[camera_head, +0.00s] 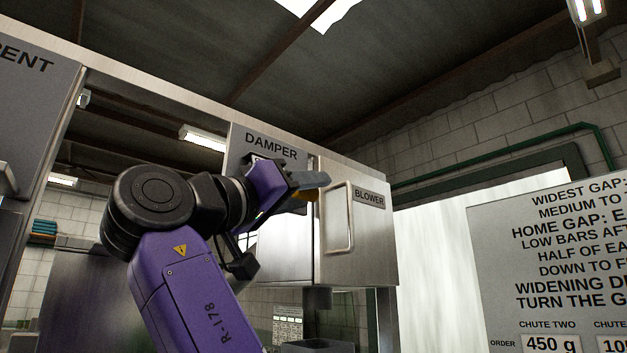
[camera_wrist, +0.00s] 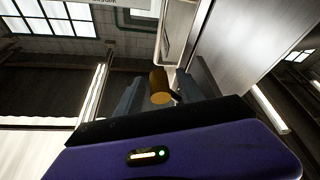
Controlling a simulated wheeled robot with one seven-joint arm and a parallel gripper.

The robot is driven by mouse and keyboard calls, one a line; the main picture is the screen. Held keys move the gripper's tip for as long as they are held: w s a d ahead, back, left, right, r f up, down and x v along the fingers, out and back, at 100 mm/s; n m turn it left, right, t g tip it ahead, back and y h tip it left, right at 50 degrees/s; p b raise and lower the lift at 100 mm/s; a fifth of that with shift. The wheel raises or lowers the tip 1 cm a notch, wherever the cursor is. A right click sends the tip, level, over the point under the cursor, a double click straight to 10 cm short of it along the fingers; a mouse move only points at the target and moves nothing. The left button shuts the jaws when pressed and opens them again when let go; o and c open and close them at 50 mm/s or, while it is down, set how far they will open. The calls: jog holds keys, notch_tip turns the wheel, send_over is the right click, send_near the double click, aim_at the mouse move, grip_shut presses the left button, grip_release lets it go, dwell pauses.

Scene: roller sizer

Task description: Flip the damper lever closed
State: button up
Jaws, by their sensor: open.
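The damper panel (camera_head: 285,257) is a pale metal face under a DAMPER label, partly hidden by my arm. The damper lever shows as an amber cylindrical knob (camera_wrist: 159,86) with a short dark stem in the wrist view. In the head view only a sliver of amber (camera_head: 304,195) shows below my gripper (camera_head: 310,182). My gripper is open, and in the wrist view its two grey fingers (camera_wrist: 160,92) stand on either side of the knob. I cannot tell whether either finger touches it. The lever's pivot and setting are hidden.
A BLOWER cabinet door (camera_head: 369,240) with a pale upright handle (camera_head: 338,218) adjoins on the right. A grey notice board (camera_head: 545,265) stands farther right. Another grey panel (camera_head: 35,110) is at far left. Open space lies below the overhead beam.

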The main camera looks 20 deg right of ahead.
jog(key=shift+p+x, duration=0.35)
jog(key=shift+x, duration=1.05)
grip_shut()
